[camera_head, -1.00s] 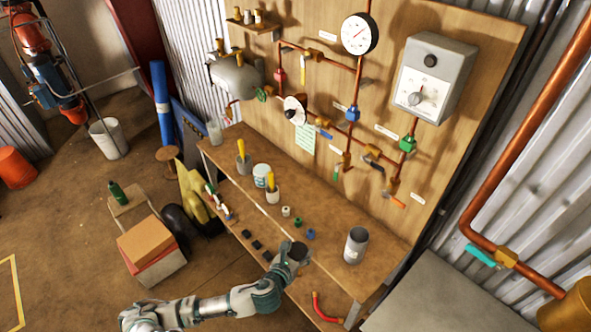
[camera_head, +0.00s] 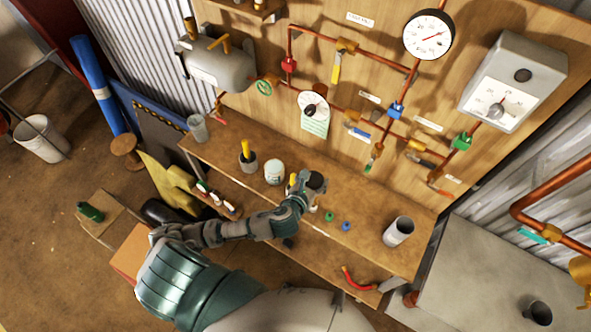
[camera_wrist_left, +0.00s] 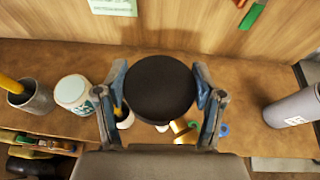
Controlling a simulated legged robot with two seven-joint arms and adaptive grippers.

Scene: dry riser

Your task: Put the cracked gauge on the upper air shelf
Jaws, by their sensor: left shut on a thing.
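My left gripper (camera_head: 304,186) is shut on a dark round gauge-like piece, held above the wooden bench. In the left wrist view the gripper (camera_wrist_left: 161,98) has a finger on each side of this black disc (camera_wrist_left: 160,88). A brass piece (camera_wrist_left: 183,131) shows just below the disc; I cannot tell if it is part of it. No dial face or crack shows. A small wall shelf (camera_head: 262,8) with brass-topped items is cut by the top edge of the head view; I cannot confirm it is the upper air shelf. My right gripper is not in view.
Copper pipes with valves and a dial gauge (camera_head: 428,35) cover the back board. On the bench stand a white tub (camera_head: 274,171), a cup with a yellow handle (camera_head: 248,161) and a grey cylinder (camera_head: 398,231).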

